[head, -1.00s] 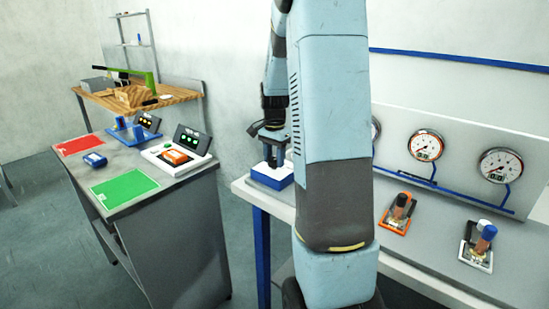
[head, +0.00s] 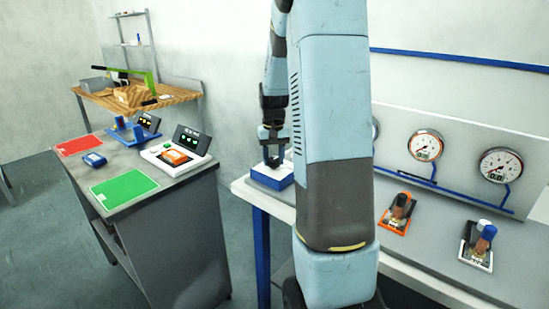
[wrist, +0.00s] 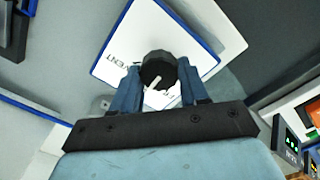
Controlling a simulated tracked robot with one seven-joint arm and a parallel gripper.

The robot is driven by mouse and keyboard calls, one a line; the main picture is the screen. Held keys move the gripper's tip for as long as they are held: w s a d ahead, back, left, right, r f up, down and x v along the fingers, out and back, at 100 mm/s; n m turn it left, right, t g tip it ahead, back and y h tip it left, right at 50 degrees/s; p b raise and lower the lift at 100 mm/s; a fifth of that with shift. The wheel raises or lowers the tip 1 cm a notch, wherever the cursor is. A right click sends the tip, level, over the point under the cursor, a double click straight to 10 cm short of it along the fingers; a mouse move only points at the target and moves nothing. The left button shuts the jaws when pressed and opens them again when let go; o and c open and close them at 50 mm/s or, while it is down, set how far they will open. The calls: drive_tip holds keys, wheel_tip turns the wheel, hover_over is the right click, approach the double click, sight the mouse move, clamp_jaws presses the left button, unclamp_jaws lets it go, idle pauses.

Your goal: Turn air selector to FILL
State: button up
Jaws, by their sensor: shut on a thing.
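The air selector is a white plate on a blue-sided box (head: 272,175) at the left end of the bench. Dark lettering that reads like VENT is on the plate left of the knob; other lettering is mostly hidden. My gripper (head: 273,161) is over the box. In the wrist view my gripper (wrist: 158,88) has its two blue fingers shut on the knob's sides.
Round gauges (head: 500,165) are on the sloped panel to the right, with an orange-framed valve (head: 398,213) and a white-framed valve (head: 477,246) below them. A grey table (head: 165,215) with red and green areas and devices stands left, across a floor gap.

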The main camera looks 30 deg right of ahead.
sight(273, 159)
drive_tip(key=n, duration=0.4)
drive_tip(key=shift+w+r+n, duration=0.15)
drive_tip(key=shift+n, duration=1.75)
drive_tip(key=o, duration=1.1)
drive_tip(key=shift+c, duration=0.2)
drive_tip(key=shift+a, duration=0.1)
wheel_tip(273, 159, up, 14)
drive_tip(key=shift+f, duration=0.25)
